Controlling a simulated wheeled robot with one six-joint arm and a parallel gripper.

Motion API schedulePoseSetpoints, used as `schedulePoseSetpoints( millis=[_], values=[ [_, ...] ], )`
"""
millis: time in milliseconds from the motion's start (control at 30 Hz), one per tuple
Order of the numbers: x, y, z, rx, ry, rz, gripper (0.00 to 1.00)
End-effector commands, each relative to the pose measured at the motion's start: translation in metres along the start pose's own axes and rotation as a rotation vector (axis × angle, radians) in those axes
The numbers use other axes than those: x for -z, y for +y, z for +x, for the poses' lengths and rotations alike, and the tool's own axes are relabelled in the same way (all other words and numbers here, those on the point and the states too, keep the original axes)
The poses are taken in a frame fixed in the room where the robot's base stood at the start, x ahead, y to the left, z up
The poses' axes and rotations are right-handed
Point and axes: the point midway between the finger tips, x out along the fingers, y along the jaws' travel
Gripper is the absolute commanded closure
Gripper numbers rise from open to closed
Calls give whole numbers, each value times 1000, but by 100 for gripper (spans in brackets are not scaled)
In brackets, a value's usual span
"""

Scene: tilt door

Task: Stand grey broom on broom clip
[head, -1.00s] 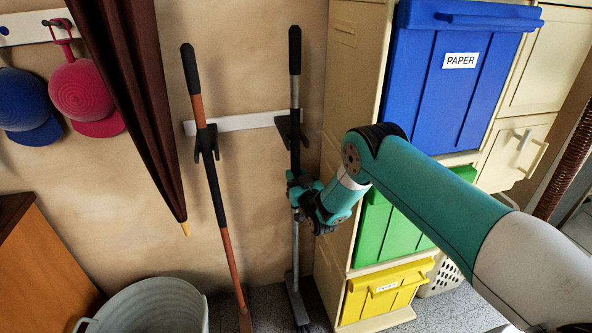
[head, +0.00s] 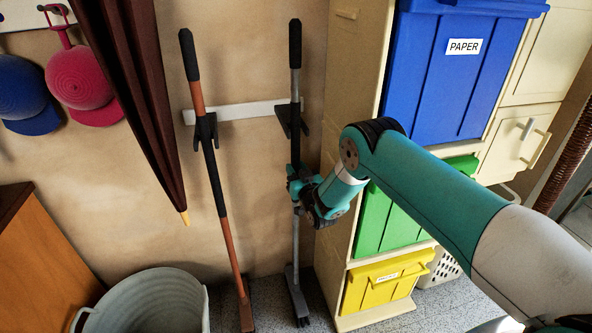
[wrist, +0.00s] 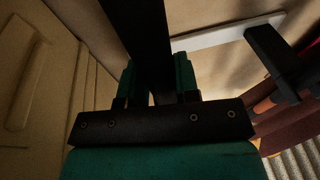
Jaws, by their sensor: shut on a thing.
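The grey broom (head: 296,245) stands nearly upright by the wall, with a black grip at its top and its dark head low by the floor. The broom clip (head: 291,120) is the right black clip on the white wall rail; the broom's handle runs at it, but I cannot tell whether it is seated in it. My gripper (head: 296,183) is shut on the handle below the clip. In the wrist view the dark handle (wrist: 150,45) rises between the green fingers of my gripper (wrist: 158,85).
An orange-handled broom (head: 214,190) hangs in the left clip (head: 205,130). A tall cabinet with blue (head: 455,70), green and yellow (head: 385,283) bins stands close on the right. A grey bucket (head: 150,300) and a furled brown umbrella (head: 135,90) are on the left.

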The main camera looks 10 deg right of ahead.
Motion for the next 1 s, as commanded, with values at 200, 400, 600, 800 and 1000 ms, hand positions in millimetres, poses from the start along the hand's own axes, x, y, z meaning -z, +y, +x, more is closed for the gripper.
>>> schedulePoseSetpoints(
  millis=[200,400,600,800,1000],
  values=[
    [-3,0,0,0,4,0,100],
    [-7,0,-1,0,4,0,100],
    [-6,0,-1,0,2,0,41],
    [-8,0,-2,0,-3,0,29],
    [-8,0,-2,0,-1,0,24]
  ],
)
